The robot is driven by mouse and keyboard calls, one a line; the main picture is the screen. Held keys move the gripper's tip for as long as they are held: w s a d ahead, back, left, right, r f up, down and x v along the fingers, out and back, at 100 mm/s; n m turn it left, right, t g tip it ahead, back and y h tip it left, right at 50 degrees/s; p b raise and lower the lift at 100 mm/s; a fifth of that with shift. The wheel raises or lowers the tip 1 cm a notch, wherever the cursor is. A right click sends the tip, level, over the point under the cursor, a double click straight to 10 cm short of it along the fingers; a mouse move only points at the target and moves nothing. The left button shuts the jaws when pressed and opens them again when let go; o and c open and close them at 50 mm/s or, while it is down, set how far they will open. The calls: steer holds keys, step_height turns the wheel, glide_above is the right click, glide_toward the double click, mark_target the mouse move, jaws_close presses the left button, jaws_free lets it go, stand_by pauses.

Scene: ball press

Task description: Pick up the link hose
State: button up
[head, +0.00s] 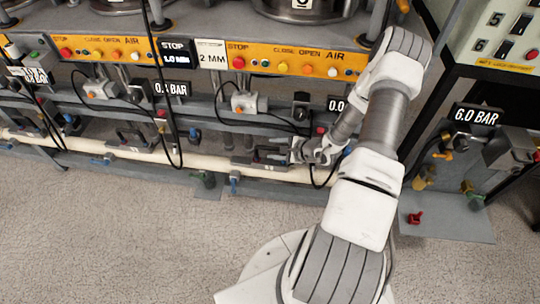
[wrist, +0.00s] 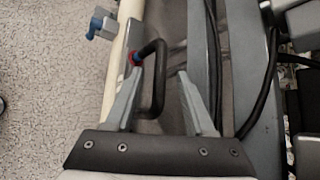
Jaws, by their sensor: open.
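A short black bent hose (wrist: 158,85), which looks like the link hose, shows in the wrist view. In the head view my gripper (head: 272,156) is at the lower rail of the bench; the hose there is too small to make out.
A blue-grey valve handle (wrist: 101,25) sits on the pipe ahead. Black cables (wrist: 212,60) run along the grey rail on the right. The floor in front (head: 120,230) is clear.

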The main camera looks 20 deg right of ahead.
steer(key=x, duration=0.2)
steer(key=shift+w+a+f, duration=0.15)
steer(key=shift+w, duration=0.05)
jaws_close()
